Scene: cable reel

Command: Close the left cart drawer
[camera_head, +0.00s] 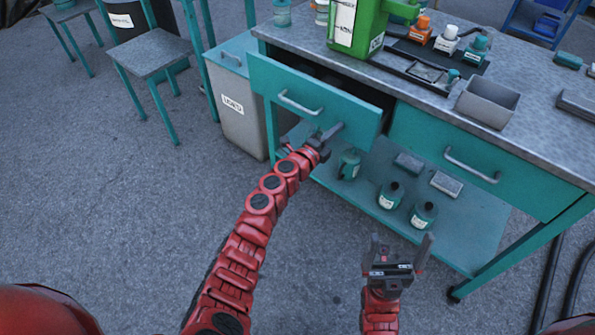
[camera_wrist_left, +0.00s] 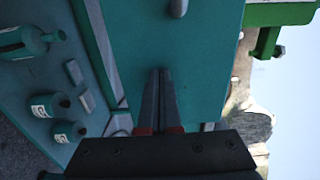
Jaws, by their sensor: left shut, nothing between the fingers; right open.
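The left cart drawer (camera_head: 318,106) is teal with a grey bar handle (camera_head: 298,103). It stands partly pulled out of the cart, with a dark gap behind its front. My left gripper (camera_head: 335,131) is shut and empty, at the lower part of the drawer front, below and right of the handle. In the left wrist view the shut fingers (camera_wrist_left: 162,75) point at the teal drawer front (camera_wrist_left: 185,55); I cannot tell whether they touch it. The handle's end shows at the top edge there (camera_wrist_left: 178,8). My right gripper (camera_head: 402,250) is open and empty, low in front of the cart.
The right drawer (camera_head: 500,165) is flush with the cart. Bottles and small boxes stand on the lower shelf (camera_head: 460,240). The worktop (camera_head: 420,95) holds a green container (camera_head: 358,25) and a grey bin (camera_head: 487,101). A bin (camera_head: 238,100) stands left of the cart. Floor in front is clear.

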